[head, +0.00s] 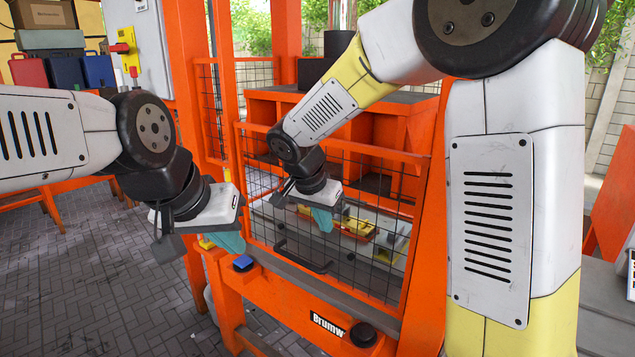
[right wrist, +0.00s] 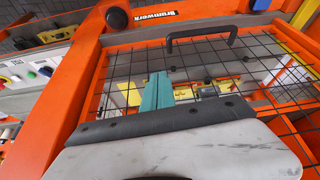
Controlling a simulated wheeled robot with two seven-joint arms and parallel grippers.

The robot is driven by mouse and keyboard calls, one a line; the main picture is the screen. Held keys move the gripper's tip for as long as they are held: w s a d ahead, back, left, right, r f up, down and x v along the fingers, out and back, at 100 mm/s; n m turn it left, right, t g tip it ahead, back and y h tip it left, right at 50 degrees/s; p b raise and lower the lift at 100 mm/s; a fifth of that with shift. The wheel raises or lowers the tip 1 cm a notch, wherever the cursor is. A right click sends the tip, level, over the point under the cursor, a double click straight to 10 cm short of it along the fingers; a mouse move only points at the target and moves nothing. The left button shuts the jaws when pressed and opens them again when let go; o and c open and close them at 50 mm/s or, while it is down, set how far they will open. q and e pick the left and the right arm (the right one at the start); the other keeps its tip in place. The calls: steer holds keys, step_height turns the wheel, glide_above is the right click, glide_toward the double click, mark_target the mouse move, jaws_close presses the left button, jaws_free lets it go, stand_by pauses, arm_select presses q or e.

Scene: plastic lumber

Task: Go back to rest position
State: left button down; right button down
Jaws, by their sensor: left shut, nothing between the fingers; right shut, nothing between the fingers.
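My left gripper (head: 232,243) has teal fingers that are shut and empty. It hangs at the left of the orange machine, just above its front edge. My right gripper (head: 322,218) also has teal fingers, shut with nothing between them. It is in front of the wire mesh door of the orange machine. In the right wrist view its shut fingers (right wrist: 157,92) show against the mesh. My right arm covers much of the right side of the head view.
The orange-framed mesh door (head: 420,160) with a black handle (head: 302,262) looks closed. Yellow parts (head: 358,228) show behind the mesh. A blue button (head: 243,263) and a black knob (head: 362,335) are on the machine's front. Paved floor (head: 90,275) at the left is clear.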

steer(key=s+d+r+n+t+y, duration=0.1)
steer(key=s+d+r+n+y, duration=0.1)
steer(key=s+d, duration=0.4)
steer(key=s+d+r+n+t+y, duration=0.1)
steer(key=s+d+r+n, duration=0.3)
steer(key=s, duration=0.9)
steer(key=d+r+y, duration=0.1)
steer(key=d, duration=0.2)
steer(key=shift+s+d+r+n+y, duration=0.2)
steer(key=shift+d+r+n+y, duration=0.1)
steer(key=shift+r+y, duration=0.1)
